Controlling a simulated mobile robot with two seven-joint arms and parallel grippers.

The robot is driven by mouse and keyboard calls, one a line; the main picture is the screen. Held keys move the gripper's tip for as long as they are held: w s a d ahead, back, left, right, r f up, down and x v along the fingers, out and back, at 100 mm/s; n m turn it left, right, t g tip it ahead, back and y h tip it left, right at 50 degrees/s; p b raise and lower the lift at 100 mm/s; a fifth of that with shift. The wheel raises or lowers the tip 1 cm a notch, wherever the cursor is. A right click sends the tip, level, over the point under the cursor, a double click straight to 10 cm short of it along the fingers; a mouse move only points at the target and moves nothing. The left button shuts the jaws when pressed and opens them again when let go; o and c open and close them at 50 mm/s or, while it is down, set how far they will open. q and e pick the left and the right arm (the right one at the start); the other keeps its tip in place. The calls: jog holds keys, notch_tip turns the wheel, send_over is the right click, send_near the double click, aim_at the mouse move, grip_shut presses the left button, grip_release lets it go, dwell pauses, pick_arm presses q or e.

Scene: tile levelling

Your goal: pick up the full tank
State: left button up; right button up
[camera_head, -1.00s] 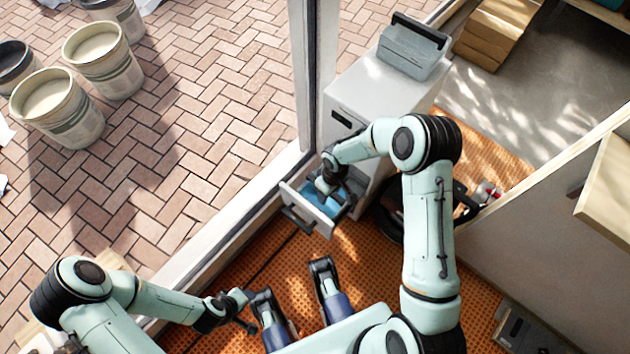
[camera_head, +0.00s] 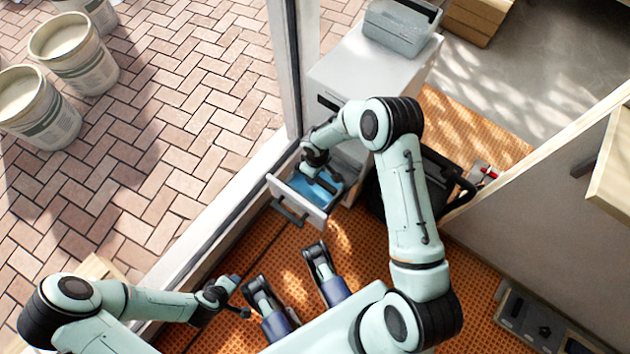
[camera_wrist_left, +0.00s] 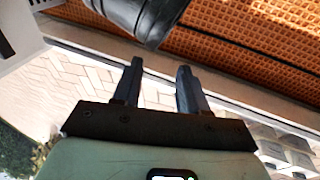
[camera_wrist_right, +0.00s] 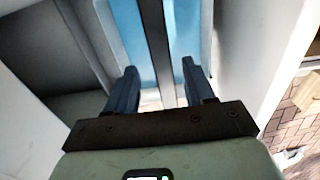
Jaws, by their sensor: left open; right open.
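A blue tank (camera_head: 334,179) with a dark bar across its top lies in the open drawer (camera_head: 300,192) of the white cabinet. My right gripper (camera_head: 318,174) points down over the tank and hides part of it. In the right wrist view its open fingers (camera_wrist_right: 160,74) stand either side of a grey bar, with the blue tank surface (camera_wrist_right: 186,25) behind. I cannot tell whether they touch it, or how full the tank is. My left gripper (camera_head: 240,297) is open and empty, low at the left of the head view, away from the drawer.
The white cabinet (camera_head: 350,70) carries a grey case (camera_head: 398,30). A black device (camera_head: 435,185) stands close right of the drawer. A window frame (camera_head: 215,225) runs along the left. Several buckets (camera_head: 38,108) stand on the paving outside. Orange flooring (camera_head: 370,265) is partly free.

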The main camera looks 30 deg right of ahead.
notch_tip(320, 180, down, 5)
jog(key=shift+s+a+f+b, duration=0.1)
jog(key=shift+a+b, duration=0.05)
jog(key=shift+b, duration=0.6)
pick_arm(q)
jog(key=shift+w+a+f, duration=0.3)
jog(key=shift+w+f, duration=0.05)
jog(key=shift+f, duration=0.15)
jog(key=shift+w+a+f, duration=0.25)
jog(key=shift+w+f, duration=0.05)
jog(key=shift+f, duration=0.15)
pick_arm(e)
grip_shut()
jog(key=shift+r, duration=0.2)
